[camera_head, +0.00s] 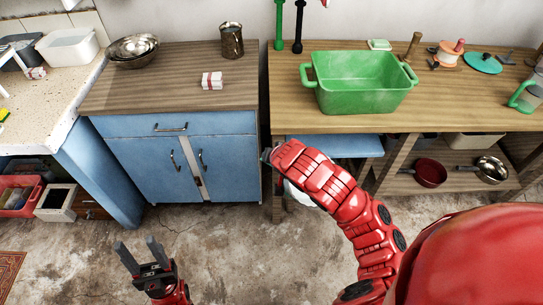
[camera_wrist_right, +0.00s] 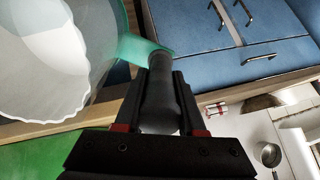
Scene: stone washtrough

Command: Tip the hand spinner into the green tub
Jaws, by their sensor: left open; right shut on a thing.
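The hand spinner shows in the right wrist view as a teal bowl (camera_wrist_right: 108,45) with a white scalloped inner part (camera_wrist_right: 40,70) and a dark handle. My right gripper (camera_wrist_right: 160,85) is shut on that handle. In the head view my red right arm hides most of the spinner; a pale bit (camera_head: 298,193) shows below the arm. The green tub (camera_head: 365,98) stands on the wooden table, upright, and looks empty. Its green also fills the lower left of the right wrist view (camera_wrist_right: 35,158). My left gripper (camera_head: 139,252) is open and empty, low over the floor.
The wooden table (camera_head: 300,123) also holds a green jug (camera_head: 525,98), a teal disc (camera_head: 481,63) and a spool-like thing (camera_head: 448,54). On the blue cabinet (camera_head: 165,124) are metal bowls (camera_head: 134,47), a metal mug (camera_head: 231,42) and a striped packet (camera_head: 212,81). Much of the cabinet top is clear.

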